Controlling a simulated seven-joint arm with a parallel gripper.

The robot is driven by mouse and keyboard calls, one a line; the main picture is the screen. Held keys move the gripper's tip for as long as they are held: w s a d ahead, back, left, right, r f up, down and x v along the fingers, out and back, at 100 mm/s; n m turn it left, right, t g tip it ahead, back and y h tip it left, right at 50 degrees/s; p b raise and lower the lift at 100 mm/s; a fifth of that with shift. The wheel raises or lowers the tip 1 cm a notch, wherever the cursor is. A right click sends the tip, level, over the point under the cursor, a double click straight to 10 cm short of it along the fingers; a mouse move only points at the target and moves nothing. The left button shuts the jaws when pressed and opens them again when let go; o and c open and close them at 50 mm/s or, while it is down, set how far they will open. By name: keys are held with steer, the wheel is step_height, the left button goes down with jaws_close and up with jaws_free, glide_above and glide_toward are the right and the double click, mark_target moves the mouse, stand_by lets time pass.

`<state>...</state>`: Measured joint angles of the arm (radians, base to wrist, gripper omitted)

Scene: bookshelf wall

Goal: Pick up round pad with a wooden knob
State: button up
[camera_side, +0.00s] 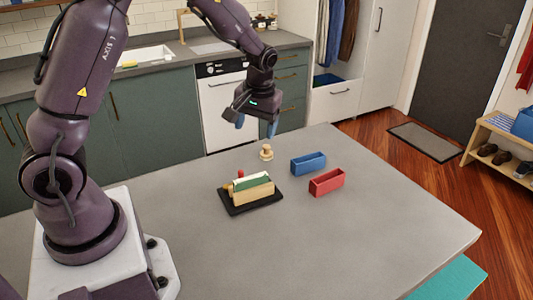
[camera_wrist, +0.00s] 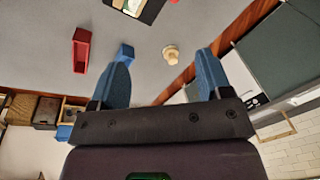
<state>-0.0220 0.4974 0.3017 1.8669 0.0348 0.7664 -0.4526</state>
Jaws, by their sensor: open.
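The round pad with a wooden knob (camera_side: 266,152) is a small pale tan piece standing upright on the grey table near its far edge. In the wrist view the pad (camera_wrist: 171,55) shows between the two blue fingers. My gripper (camera_side: 256,125) is open and empty. It hangs above the table's far edge, higher than the pad and a little to its left in the side view. In the wrist view the fingers of my gripper (camera_wrist: 166,53) are wide apart, and neither appears to touch the pad.
A blue open box (camera_side: 308,163) and a red open box (camera_side: 327,182) stand right of the pad. A black tray (camera_side: 233,208) with a wooden holder (camera_side: 253,191) and green and red pieces sits nearer. The table's right side is clear. A counter (camera_side: 285,40) runs behind.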

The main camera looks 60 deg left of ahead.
steer(key=w+a+f+n+y, duration=0.2)
steer(key=w+a+f+n, duration=0.25)
steer(key=a+f, duration=0.25)
steer(key=n+t, duration=0.1)
steer(key=n, duration=0.2)
glide_toward(267, 146)
steer(key=shift+y, duration=0.4)
steer(key=x, duration=0.6)
steer(key=shift+s+d+f, duration=0.1)
steer(key=shift+d, duration=0.05)
steer(key=x, duration=0.5)
steer(key=shift+d+f, duration=0.15)
steer(key=shift+d, duration=0.15)
steer(key=shift+c, duration=0.3)
steer(key=c, duration=0.9)
